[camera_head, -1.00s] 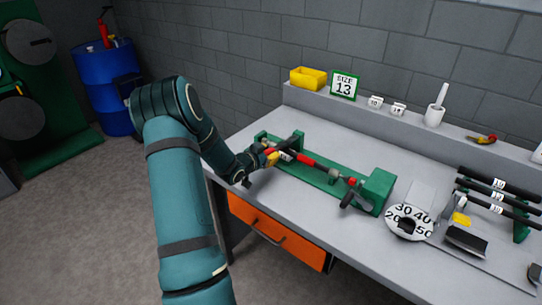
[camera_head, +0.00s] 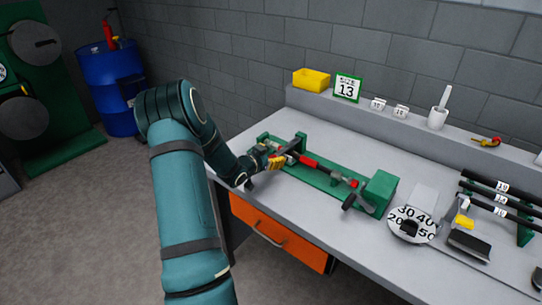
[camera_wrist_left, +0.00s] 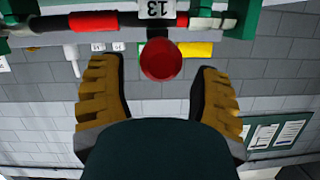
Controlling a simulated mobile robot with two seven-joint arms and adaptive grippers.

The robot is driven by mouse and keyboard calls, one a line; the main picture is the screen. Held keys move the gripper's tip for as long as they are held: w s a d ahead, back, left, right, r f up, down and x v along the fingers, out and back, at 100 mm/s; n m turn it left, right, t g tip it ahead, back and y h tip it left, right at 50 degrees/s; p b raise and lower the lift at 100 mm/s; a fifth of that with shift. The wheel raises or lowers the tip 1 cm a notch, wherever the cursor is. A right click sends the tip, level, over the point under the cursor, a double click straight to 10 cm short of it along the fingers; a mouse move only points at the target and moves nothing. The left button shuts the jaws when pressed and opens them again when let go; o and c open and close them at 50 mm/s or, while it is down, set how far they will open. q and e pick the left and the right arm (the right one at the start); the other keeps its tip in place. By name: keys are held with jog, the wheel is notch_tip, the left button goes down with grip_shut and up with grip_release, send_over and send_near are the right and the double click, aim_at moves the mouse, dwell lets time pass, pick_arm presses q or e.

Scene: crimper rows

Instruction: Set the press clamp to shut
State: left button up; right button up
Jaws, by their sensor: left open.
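The green press (camera_head: 325,178) lies along the bench. A black and red hose (camera_head: 323,166) runs along it and also shows in the left wrist view (camera_wrist_left: 98,21), with a white 13 tag that reads upside down. A round red knob (camera_wrist_left: 160,60) sits between and just beyond my left fingertips in the wrist view. I take it as the end of the clamp's lever, whose arm is hidden behind it. My left gripper (camera_head: 278,162) is open at the left end of the press. It also shows in the wrist view (camera_wrist_left: 158,75), apart from the knob. My right gripper is not in view.
A dial plate (camera_head: 411,224) and several black hoses (camera_head: 500,198) are to the right. On the back ledge stand a yellow bin (camera_head: 311,79), a size 13 sign (camera_head: 347,88) and a white cup (camera_head: 437,118). The bench between press and ledge is clear.

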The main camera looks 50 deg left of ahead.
pick_arm(q)
jog(key=v, duration=1.2)
dwell(0.4)
